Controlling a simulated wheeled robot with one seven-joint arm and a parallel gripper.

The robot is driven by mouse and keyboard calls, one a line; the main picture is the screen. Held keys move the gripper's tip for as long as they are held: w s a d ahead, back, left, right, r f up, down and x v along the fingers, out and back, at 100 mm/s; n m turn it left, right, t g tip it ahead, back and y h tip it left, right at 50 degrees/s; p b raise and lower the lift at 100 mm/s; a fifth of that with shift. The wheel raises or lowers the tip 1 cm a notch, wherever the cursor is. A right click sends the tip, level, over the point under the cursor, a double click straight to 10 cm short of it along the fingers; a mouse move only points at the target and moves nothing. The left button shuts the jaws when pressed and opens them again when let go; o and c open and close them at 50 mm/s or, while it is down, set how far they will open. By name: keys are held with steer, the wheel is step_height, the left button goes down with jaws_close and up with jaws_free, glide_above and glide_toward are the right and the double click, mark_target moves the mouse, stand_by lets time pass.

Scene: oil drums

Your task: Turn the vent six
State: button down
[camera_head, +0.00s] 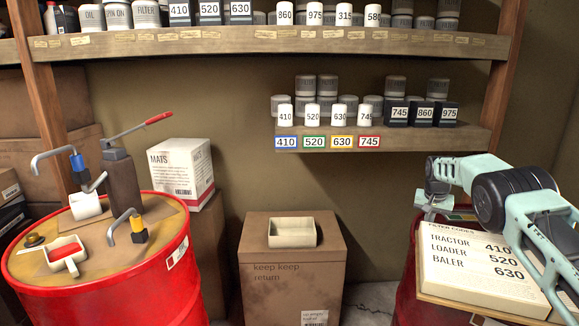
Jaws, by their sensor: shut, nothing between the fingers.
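A red oil drum (110,283) stands at the left with a stained tan top. A small round brass-and-dark fitting (34,240), which may be the vent, sits at the left of that top. A grey spout with a yellow collar (139,232), one with a blue collar (78,163) and a dark hand pump (122,178) with a red-tipped lever also stand there. My gripper (432,212) is at the far right, well apart from this drum, above the back left edge of the filter codes board (455,272). It is shut and empty; its fingertips show small.
A white scoop (86,206) and a tray with red inside (64,256) are on the drum top. A brown box (292,270) bears a cream tray (292,234) at centre. A MATS box (181,170) stands behind the drum. Shelves (380,140) hold filters. Air above the brown box is free.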

steer(key=p+v, duration=0.2)
steer(key=v, duration=0.1)
steer(key=w+v, duration=0.1)
steer(key=v, duration=0.1)
steer(key=shift+d+r+p, duration=0.3)
steer(key=shift+p, duration=0.1)
steer(key=shift+s+d+f+b, duration=0.15)
steer(key=shift+d+f, duration=0.3)
steer(key=shift+f, duration=0.55)
steer(key=shift+s+d+f+b, duration=0.2)
steer(key=shift+d+f, duration=0.3)
steer(key=shift+f, duration=0.5)
steer(key=shift+s+d+f+b, duration=0.15)
steer(key=shift+d+f, duration=0.3)
steer(key=shift+f, duration=0.6)
steer(key=shift+w, duration=0.2)
